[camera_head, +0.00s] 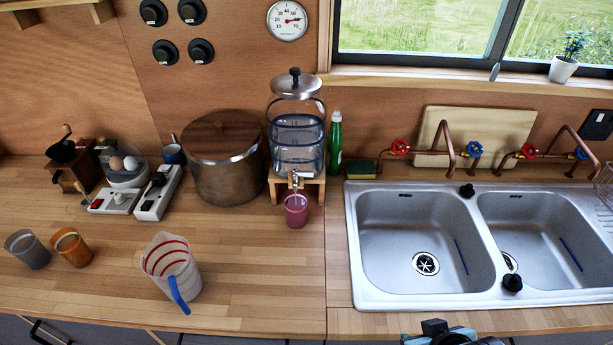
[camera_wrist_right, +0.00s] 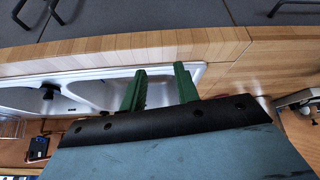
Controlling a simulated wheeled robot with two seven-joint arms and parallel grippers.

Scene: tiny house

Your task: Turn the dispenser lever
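The glass drink dispenser (camera_head: 297,143) has a metal lid and stands on a small wooden stand against the wall, left of the sink. Its small metal tap and lever (camera_head: 294,180) are at the lower front, too small to tell how the lever is turned. A pink cup (camera_head: 295,210) stands beneath the tap. My right gripper (camera_wrist_right: 158,84) has green fingers spread apart with nothing between them. It is near the counter's front edge by the sink, well away from the lever. In the head view only part of my right arm shows at the bottom. My left gripper is out of view.
A big lidded pot (camera_head: 222,175) stands left of the dispenser and a green bottle (camera_head: 335,145) right of it. A measuring jug (camera_head: 172,265) stands at the front left. The double sink (camera_head: 352,250) is on the right. Counter in front of the pink cup is clear.

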